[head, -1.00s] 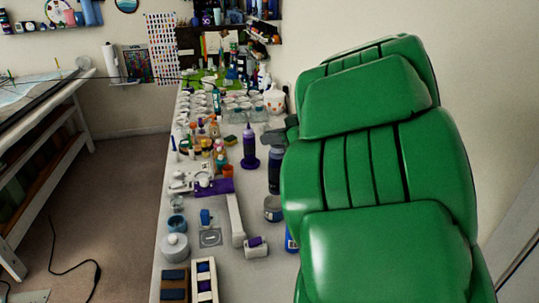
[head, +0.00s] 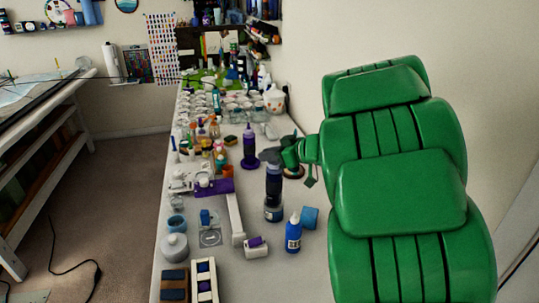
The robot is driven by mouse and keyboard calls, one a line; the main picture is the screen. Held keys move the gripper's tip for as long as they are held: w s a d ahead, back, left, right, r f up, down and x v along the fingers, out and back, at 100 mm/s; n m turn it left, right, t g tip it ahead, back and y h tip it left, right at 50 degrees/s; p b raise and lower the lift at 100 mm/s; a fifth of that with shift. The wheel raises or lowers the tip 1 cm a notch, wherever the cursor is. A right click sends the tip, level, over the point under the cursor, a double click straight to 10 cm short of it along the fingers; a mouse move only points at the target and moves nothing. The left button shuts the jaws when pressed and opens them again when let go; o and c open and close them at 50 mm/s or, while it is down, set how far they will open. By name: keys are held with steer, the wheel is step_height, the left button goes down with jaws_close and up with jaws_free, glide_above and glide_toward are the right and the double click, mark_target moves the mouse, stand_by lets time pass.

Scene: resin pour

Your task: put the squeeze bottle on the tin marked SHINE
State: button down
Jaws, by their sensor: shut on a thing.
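A dark blue squeeze bottle (head: 273,186) is upright near the right side of the bench. My gripper (head: 270,156) is at its top and shut on it, the fingers hiding its upper end. A grey tin (head: 273,213) is directly below the bottle in the picture. The bottle's lower end overlaps the tin's top. Whether it rests on the tin or hangs just above cannot be told. The marking on the tin is too small to read.
A purple bottle (head: 249,148) stands left of my gripper. A blue bottle with a white cap (head: 293,234) and a blue block-like thing (head: 310,217) stand at front right. A white box (head: 256,247) lies nearby. Many small pots crowd the bench (head: 222,275) further back.

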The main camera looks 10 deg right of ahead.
steer(key=shift+f, duration=0.1)
steer(key=c, duration=1.1)
jaws_free()
steer(key=shift+v, duration=6.1)
